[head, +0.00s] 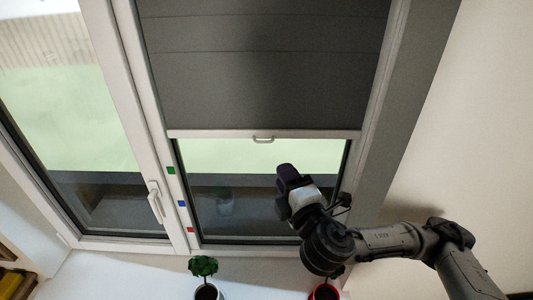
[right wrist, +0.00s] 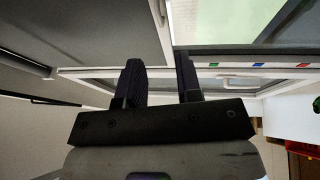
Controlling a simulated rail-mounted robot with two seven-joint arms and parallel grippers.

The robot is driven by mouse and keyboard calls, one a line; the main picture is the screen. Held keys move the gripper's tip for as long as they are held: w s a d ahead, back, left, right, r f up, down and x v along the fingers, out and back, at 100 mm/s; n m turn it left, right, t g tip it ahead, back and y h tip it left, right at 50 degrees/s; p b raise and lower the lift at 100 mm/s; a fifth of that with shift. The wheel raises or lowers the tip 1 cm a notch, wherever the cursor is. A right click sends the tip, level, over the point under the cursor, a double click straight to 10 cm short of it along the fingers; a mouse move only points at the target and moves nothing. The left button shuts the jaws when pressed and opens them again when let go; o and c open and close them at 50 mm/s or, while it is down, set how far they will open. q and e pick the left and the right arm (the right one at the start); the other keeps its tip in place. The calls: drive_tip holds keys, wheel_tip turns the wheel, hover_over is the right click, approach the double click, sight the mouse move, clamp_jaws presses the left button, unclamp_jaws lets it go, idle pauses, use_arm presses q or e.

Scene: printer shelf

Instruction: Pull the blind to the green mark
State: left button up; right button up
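The dark grey blind (head: 260,65) hangs over the right window pane, with a pale bottom bar (head: 200,133) and a small pull handle (head: 263,140) at its middle. The green mark (head: 171,170) is on the white frame left of the pane, a little below the bar. It also shows in the right wrist view (right wrist: 214,65). My right gripper (head: 288,176) is below and slightly right of the handle, apart from it in the head view. In the right wrist view its two fingers (right wrist: 160,82) stand apart with nothing seen between them. My left gripper is not in view.
A blue mark (head: 182,203) and a red mark (head: 190,229) sit lower on the frame. A white window handle (head: 155,202) is left of them. Two potted plants, one in a white pot (head: 208,292) and one in a red pot (head: 326,292), stand below the window.

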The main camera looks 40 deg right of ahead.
sight(265, 142)
drive_tip(key=p+x, duration=0.2)
drive_tip(key=x, duration=0.8)
drive_tip(key=shift+w+d+r, duration=0.1)
drive_tip(key=shift+w+r, duration=0.05)
drive_tip(key=shift+w, duration=0.15)
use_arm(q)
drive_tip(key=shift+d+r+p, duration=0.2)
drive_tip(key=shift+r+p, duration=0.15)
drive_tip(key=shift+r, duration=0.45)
use_arm(e)
drive_tip(key=shift+w+d, duration=0.15)
drive_tip(key=shift+w, duration=0.4)
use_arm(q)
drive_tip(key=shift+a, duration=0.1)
use_arm(e)
drive_tip(key=shift+c, duration=0.4)
clamp_jaws()
